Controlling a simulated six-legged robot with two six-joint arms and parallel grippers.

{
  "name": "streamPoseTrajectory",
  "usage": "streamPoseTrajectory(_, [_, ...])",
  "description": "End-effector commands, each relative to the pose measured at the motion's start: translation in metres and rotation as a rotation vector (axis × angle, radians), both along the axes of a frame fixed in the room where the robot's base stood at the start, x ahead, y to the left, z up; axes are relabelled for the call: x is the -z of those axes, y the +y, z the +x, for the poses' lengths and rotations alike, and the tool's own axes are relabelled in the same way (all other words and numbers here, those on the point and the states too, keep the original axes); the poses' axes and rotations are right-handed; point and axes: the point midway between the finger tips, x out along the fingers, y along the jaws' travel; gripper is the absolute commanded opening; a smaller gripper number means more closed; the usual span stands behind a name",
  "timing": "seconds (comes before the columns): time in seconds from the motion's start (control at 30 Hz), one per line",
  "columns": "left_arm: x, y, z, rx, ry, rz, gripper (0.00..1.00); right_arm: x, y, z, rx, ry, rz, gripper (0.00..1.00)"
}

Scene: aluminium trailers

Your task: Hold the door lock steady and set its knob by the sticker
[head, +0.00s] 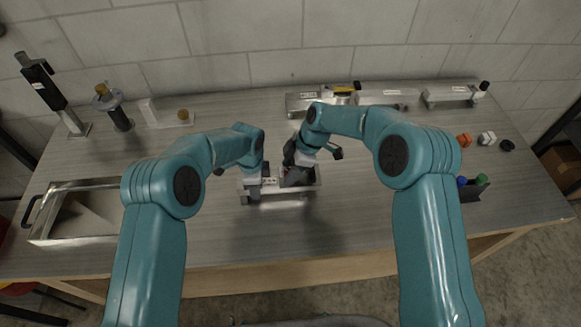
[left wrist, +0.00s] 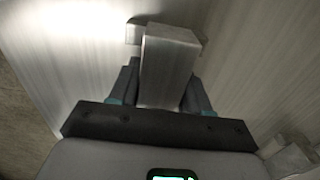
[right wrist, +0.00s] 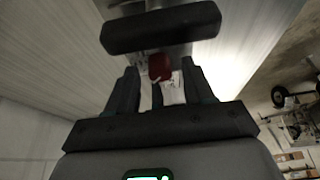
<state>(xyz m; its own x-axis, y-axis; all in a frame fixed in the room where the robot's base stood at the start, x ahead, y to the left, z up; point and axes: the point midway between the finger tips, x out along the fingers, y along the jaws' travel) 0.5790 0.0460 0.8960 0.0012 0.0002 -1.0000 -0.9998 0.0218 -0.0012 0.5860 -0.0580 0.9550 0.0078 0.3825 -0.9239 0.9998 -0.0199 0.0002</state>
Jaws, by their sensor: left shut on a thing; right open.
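The door lock (head: 275,199) is a low aluminium piece on the middle of the grey table. My left gripper (head: 253,196) is at its left end. In the left wrist view, the left gripper's fingers are shut on an upright metal block (left wrist: 169,62) of the lock. My right gripper (head: 290,178) is open over the right part of the lock. In the right wrist view, a dark bar (right wrist: 160,28), apparently the knob, lies beyond the fingertips. A small red piece (right wrist: 160,67) and white label patches (right wrist: 174,92) show between the fingers. The sticker's marking is unreadable.
A metal tray (head: 40,236) is at the left. Other fixtures stand along the back, including a dark upright post (head: 40,82) and a labelled metal latch (head: 310,100). An orange nut (head: 464,140) and coloured knobs (head: 472,185) lie at the right. The front middle is clear.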

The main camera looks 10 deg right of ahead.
Motion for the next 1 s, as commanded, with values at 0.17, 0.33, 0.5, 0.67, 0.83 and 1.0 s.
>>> streamPoseTrajectory(0.17, [0.0003,-0.0002,0.0004,0.000,-0.002,-0.001,0.02,-0.0001,-0.0002,0.0001,0.000,0.000,0.000,0.39])
streamPoseTrajectory(0.33, [0.0002,-0.0002,0.0004,0.000,-0.002,-0.001,0.02,-0.0002,-0.0002,0.0002,0.000,-0.001,0.000,0.00])
streamPoseTrajectory(0.5, [0.0002,-0.0003,0.0003,0.000,-0.001,-0.001,0.02,-0.0004,-0.0004,0.0003,0.007,-0.001,0.000,0.00])
streamPoseTrajectory(0.67, [0.0002,-0.0002,0.0002,0.001,-0.001,-0.001,0.02,-0.0006,-0.0004,0.0003,0.046,-0.002,-0.001,0.00])
streamPoseTrajectory(0.83, [0.0002,-0.0003,0.0001,0.001,-0.001,-0.001,0.02,-0.0007,-0.0003,-0.0005,0.141,-0.002,-0.001,0.00])
streamPoseTrajectory(1.0, [0.0002,-0.0003,0.0000,0.001,0.000,0.000,0.02,-0.0009,0.0000,-0.0015,0.284,-0.003,-0.001,0.00])
